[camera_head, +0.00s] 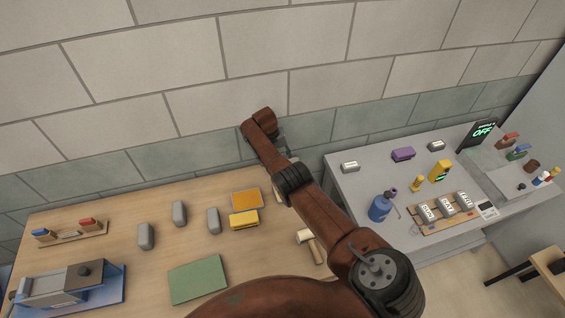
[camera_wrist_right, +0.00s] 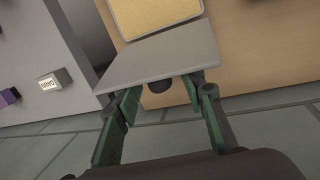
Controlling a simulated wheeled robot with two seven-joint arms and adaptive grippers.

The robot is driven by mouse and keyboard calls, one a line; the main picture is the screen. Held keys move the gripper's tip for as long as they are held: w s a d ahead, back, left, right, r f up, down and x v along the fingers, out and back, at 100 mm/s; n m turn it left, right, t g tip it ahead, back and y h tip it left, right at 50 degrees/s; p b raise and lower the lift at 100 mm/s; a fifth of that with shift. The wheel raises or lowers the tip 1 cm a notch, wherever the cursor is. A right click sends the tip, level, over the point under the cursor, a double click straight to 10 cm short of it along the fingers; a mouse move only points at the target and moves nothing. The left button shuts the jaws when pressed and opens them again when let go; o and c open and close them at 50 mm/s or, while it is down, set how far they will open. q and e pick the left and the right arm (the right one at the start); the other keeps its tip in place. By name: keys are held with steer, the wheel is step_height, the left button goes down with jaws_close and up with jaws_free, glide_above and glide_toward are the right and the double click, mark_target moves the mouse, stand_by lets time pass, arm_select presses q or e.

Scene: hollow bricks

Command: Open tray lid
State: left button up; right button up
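A shallow tray (camera_head: 246,199) with an orange-yellow inside lies on the wooden table in the head view. It also shows at the top of the right wrist view (camera_wrist_right: 155,14). A flat grey panel that looks like the lid (camera_wrist_right: 160,55) stands out between the tray and my right gripper (camera_wrist_right: 160,94). A dark round knob (camera_wrist_right: 158,86) shows at its near edge, between the green finger pads. The fingers are spread, with a gap on both sides of the knob. In the head view my right arm hides most of that gripper. My left gripper is out of view.
A yellow block (camera_head: 244,220), several grey bricks (camera_head: 179,213), a green mat (camera_head: 198,280) and a mallet (camera_head: 306,237) lie on the wooden table. A grey table (camera_head: 350,190) with bottles and labelled blocks stands at right. The block wall (camera_head: 120,170) is close behind.

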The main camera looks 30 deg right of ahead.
steer(key=v, duration=1.1)
steer(key=shift+r, duration=0.2)
